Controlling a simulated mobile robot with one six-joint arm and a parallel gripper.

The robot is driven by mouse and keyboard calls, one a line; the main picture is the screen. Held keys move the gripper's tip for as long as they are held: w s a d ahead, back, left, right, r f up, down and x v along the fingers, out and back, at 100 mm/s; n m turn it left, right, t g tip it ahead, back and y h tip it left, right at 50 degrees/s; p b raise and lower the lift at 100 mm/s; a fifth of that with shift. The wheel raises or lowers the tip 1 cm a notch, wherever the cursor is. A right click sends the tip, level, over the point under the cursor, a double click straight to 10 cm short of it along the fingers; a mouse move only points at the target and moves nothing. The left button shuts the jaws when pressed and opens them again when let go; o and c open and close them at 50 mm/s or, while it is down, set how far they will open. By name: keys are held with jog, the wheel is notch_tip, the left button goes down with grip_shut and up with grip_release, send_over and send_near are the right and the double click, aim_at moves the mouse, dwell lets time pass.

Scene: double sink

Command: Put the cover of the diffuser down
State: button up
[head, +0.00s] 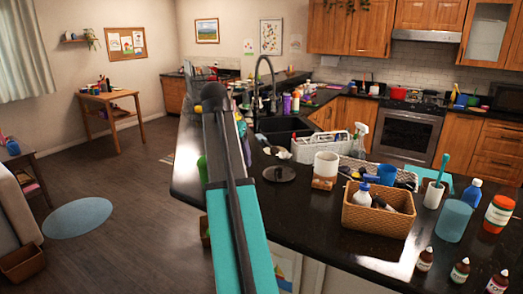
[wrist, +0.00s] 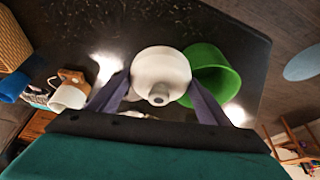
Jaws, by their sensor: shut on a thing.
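My gripper (wrist: 159,80) is shut on a white rounded cover (wrist: 161,66) with a short spout, one finger on each side of it. The cover is over the dark counter in the wrist view; its height above the counter is hard to judge. A white cylinder with a wood-coloured lower part (head: 325,168), likely the diffuser's body, stands on the counter to the right of my arm. It also shows at left in the wrist view (wrist: 70,97). In the head view my arm hides the gripper and cover.
A green cup (wrist: 211,74) is close beside the cover, and its edge (head: 202,168) shows left of my arm. A dark round lid (head: 279,173) lies on the counter. A wicker basket (head: 377,217) stands farther right. The counter's left edge is near.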

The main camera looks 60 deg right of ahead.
jog(key=w+a+f+n+t+b, duration=0.1)
jog(key=w+a+f+n, duration=0.15)
jog(key=w+a, duration=0.4)
jog(key=w+a+f+n+y, duration=0.1)
jog(key=w+a+f, duration=0.25)
jog(key=a, duration=0.55)
jog(key=w+a+f+n+t+b, duration=0.1)
jog(key=w+a+f+n, duration=0.2)
jog(key=a, duration=0.5)
jog(key=w+a+f+n+y, duration=0.1)
jog(key=a+f+n, duration=0.1)
jog(key=a, duration=0.6)
jog(key=w+a+f+n+t+y+b, duration=0.1)
jog(key=w+a+f+n, duration=0.1)
jog(key=a, duration=0.7)
jog(key=w+a+f+n+y, duration=0.1)
jog(key=a+f+n, duration=0.3)
jog(key=a, duration=0.4)
jog(key=shift+w+a+f, duration=0.3)
jog(key=shift+w+f, duration=0.05)
jog(key=shift+f, duration=0.15)
jog(key=shift+s+n, duration=0.1)
jog(key=shift+n, duration=0.15)
